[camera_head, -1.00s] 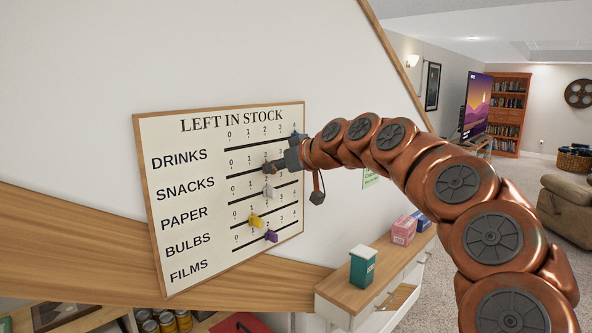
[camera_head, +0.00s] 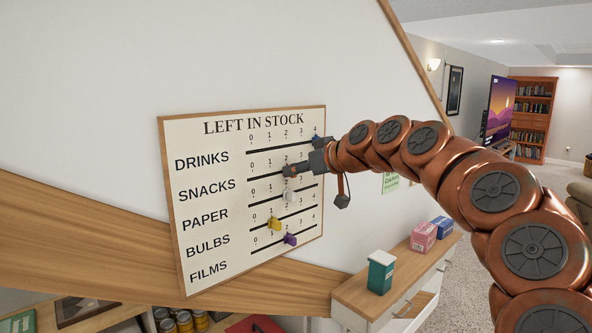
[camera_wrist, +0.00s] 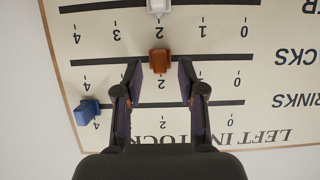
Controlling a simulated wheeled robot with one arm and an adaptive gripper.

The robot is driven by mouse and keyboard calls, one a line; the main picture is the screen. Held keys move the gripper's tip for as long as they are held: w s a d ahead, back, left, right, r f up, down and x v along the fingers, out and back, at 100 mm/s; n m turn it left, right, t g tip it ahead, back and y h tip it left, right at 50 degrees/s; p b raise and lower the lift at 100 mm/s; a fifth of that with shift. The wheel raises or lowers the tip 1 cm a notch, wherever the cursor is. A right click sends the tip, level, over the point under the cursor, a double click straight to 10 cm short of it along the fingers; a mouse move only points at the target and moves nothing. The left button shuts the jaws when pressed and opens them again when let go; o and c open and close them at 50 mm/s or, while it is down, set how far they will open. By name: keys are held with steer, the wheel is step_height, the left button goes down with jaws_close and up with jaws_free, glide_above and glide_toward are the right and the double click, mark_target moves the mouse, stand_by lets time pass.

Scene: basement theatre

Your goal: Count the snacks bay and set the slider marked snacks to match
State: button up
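The LEFT IN STOCK board (camera_head: 200,268) hangs on the wall with rows for drinks, snacks, paper, bulbs and films. In the wrist view, upside down, the orange-brown snacks slider (camera_wrist: 159,61) stands at 2. My gripper (camera_wrist: 158,72) is open, with its two fingers on either side of that slider and a gap each side. In the head view my gripper (camera_head: 297,170) is at the snacks row and hides its slider. The blue drinks slider (camera_wrist: 88,111) is at 4. The white paper slider (camera_wrist: 158,6) is at 2. I cannot pick out the snacks bay.
The yellow bulbs slider (camera_head: 275,224) and purple films slider (camera_head: 290,239) sit lower on the board. A cabinet (camera_head: 352,296) at right holds a teal container (camera_head: 381,272), a pink box (camera_head: 423,236) and a purple box (camera_head: 441,227). Jars (camera_head: 184,321) stand on a shelf below.

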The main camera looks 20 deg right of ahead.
steer(key=v, duration=1)
steer(key=shift+s+r, duration=0.15)
steer(key=shift+s, duration=0.15)
steer(key=shift+d, duration=0.15)
steer(key=s+a+f+g, duration=0.6)
steer(key=s+a+f, duration=0.6)
steer(key=a+f, duration=0.25)
steer(key=s+d+f+m+g+h, duration=0.1)
steer(key=s+f+g, duration=0.3)
steer(key=s+f, duration=0.6)
steer(key=s+d+f+m+g+h+p, duration=0.1)
steer(key=s+f+m+g+h, duration=0.2)
steer(key=s+f, duration=0.7)
steer(key=s+g+h, duration=0.1)
steer(key=s, duration=0.4)
steer(key=shift+s, duration=0.35)
steer(key=shift+d, duration=0.15)
